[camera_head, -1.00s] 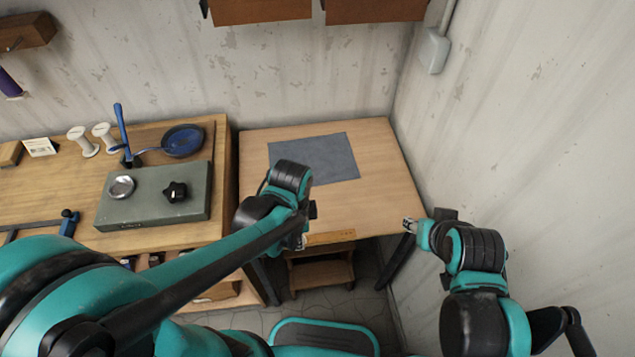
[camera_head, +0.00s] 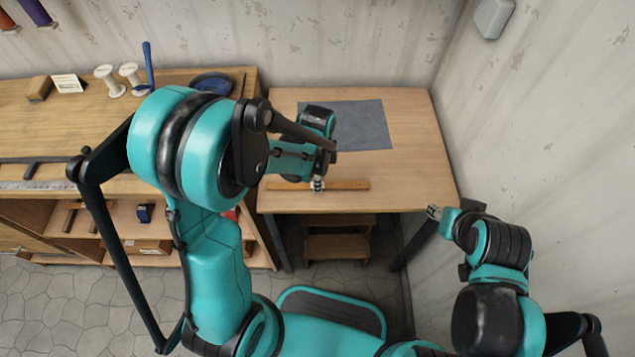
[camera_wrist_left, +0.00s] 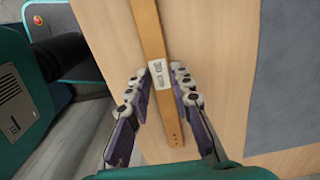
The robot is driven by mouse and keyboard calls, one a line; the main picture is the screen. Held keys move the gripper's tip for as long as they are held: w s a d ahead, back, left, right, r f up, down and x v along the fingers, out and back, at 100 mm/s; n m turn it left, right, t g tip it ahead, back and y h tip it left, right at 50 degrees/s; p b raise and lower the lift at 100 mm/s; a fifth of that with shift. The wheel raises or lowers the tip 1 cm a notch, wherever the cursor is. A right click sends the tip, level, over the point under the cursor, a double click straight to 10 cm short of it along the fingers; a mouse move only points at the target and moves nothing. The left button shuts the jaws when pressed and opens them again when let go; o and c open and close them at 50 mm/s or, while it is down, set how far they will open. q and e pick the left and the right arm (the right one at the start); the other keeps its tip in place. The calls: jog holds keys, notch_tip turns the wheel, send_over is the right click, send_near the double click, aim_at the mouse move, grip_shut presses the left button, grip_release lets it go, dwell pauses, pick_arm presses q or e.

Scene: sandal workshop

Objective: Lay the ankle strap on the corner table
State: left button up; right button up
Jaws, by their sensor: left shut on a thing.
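The ankle strap (camera_head: 345,185) is a narrow tan band with a white label, running sideways over the front part of the corner table (camera_head: 410,150). My left gripper (camera_head: 318,184) is shut on the strap near its middle. In the left wrist view the strap (camera_wrist_left: 150,33) passes between the fingertips (camera_wrist_left: 159,76) at the label, with its holed end toward the palm. I cannot tell whether the strap touches the tabletop or hangs just above it. My right gripper (camera_head: 434,212) is off the table's front right corner, and its finger opening is too small to read.
A dark grey mat (camera_head: 365,125) lies on the table behind the strap, partly hidden by my left arm. A workbench (camera_head: 50,120) with spools and a blue pan (camera_head: 213,82) adjoins on the left. Walls close the back and right. A wooden stool (camera_head: 340,240) stands below.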

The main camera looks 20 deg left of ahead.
pick_arm(q)
jog(key=shift+f, duration=0.2)
jog(key=o, duration=0.9)
jog(key=shift+r, duration=0.1)
